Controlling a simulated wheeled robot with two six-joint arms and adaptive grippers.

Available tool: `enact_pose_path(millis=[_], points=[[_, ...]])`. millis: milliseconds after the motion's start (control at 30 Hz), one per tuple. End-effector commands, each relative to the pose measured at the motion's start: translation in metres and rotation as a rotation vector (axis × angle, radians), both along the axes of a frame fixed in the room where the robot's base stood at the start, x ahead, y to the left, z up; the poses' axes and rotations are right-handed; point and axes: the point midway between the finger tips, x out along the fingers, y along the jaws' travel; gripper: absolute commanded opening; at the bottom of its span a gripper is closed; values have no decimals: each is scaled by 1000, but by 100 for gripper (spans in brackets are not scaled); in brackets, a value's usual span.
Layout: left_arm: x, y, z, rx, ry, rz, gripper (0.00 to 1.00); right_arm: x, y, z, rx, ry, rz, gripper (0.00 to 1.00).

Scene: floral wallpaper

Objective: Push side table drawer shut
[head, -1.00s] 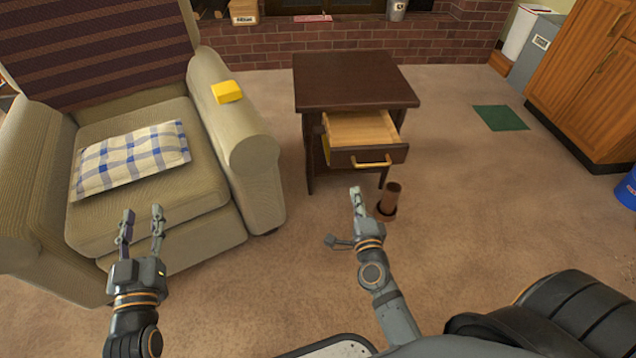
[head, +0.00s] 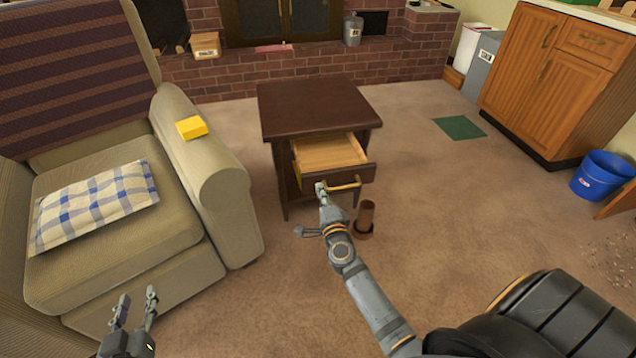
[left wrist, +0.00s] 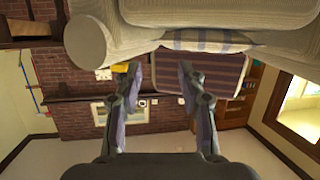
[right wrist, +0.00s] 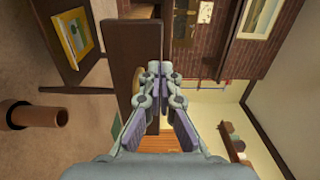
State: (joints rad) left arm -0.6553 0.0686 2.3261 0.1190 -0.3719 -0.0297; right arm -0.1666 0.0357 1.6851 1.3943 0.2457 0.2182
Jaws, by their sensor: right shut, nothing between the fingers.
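The dark brown side table (head: 315,103) stands right of the armchair. Its drawer (head: 356,177) is pulled partly out, showing a light wood inside that looks empty in the head view. The drawer front has a yellow handle (head: 345,186). My right gripper (head: 320,187) is shut and empty, its tips at the left part of the drawer front beside the handle; I cannot tell if they touch. In the right wrist view the dark drawer front (right wrist: 133,65) is right at the fingertips (right wrist: 159,70). My left gripper (head: 137,298) is open and empty in front of the armchair.
A brown cylinder (head: 366,216) stands on the floor close right of my right gripper.

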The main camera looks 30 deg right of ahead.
Motion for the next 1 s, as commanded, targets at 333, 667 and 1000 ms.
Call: enact_pose_path(millis=[333, 667, 1000], points=[[15, 2, 50, 5, -205, 7, 40, 34, -8, 0, -1, -1, 0, 0], [16, 2, 56, 6, -227, 8, 40, 36, -9, 0, 0, 0, 0, 0], [17, 2, 60, 6, -250, 9, 40, 58, -14, 1, -1, -3, 0, 0]])
